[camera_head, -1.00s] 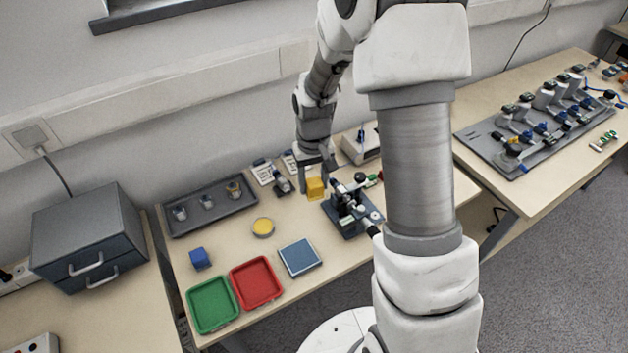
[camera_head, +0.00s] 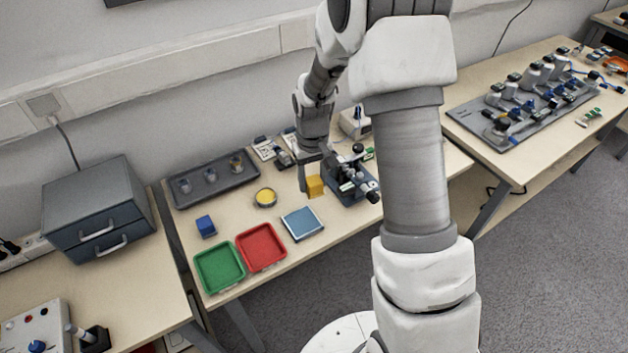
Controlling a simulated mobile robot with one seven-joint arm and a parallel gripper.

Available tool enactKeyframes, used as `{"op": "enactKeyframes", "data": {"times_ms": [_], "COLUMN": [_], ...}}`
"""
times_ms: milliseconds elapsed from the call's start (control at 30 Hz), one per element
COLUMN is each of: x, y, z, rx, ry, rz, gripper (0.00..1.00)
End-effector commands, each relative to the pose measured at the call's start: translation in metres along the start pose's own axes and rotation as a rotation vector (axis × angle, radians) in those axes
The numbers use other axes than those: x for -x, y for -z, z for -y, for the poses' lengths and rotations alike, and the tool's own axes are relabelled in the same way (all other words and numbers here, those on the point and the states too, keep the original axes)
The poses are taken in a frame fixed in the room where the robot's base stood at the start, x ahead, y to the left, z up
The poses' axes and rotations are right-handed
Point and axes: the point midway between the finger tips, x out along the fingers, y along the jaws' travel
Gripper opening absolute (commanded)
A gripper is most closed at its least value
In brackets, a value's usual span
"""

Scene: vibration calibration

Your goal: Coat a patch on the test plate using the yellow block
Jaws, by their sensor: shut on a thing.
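My gripper (camera_head: 315,174) is shut on the yellow block (camera_head: 315,187), with one finger showing at the block's left side. The block is beside the microscope-like device, right of a round dish with yellow content (camera_head: 265,198). Whether the block touches the table cannot be told. A flat blue plate with a pale edge (camera_head: 302,223), which looks like the test plate, lies in front of the block, slightly left. No coated patch can be made out on it.
The dark microscope-like device (camera_head: 350,182) stands close on the right. A red tray (camera_head: 262,247), a green tray (camera_head: 219,267) and a blue cube (camera_head: 206,227) are to the left. A grey tray with several small cups (camera_head: 212,180) lies behind. Bare table surrounds the dish.

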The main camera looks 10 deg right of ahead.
Motion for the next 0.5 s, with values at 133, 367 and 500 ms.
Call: {"op": "enactKeyframes", "data": {"times_ms": [133,367,500], "x": [-0.004,-0.010,-0.020], "y": [0.002,0.002,0.002], "z": [0.000,0.000,0.000], "rx": [0.005,0.008,0.008], "ry": [0.000,0.000,0.000], "rz": [0.000,0.000,0.000], "gripper": [0.07,0.07,0.07]}}
